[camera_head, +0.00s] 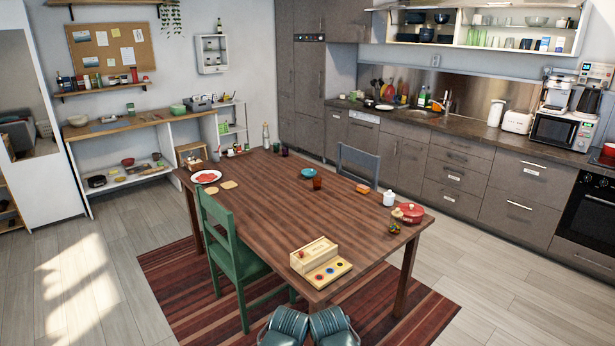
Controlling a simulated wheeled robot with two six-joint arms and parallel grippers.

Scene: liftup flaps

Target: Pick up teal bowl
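A small teal bowl (308,173) sits upright on the wooden dining table (255,215), near the middle of its far half. A dark red-brown cup (317,183) stands close to its front right side. Nothing holds the bowl. Two dark teal rounded parts of my own arms show at the bottom edge of the head view, in front of the table's near end. No gripper fingers show in this view.
A wooden box set (320,262) lies at the table's near end. A red pot (411,212) and a white jar (389,198) stand along the right edge. A plate (206,176) lies far left. A green chair (232,250) and a grey chair (358,165) flank the table.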

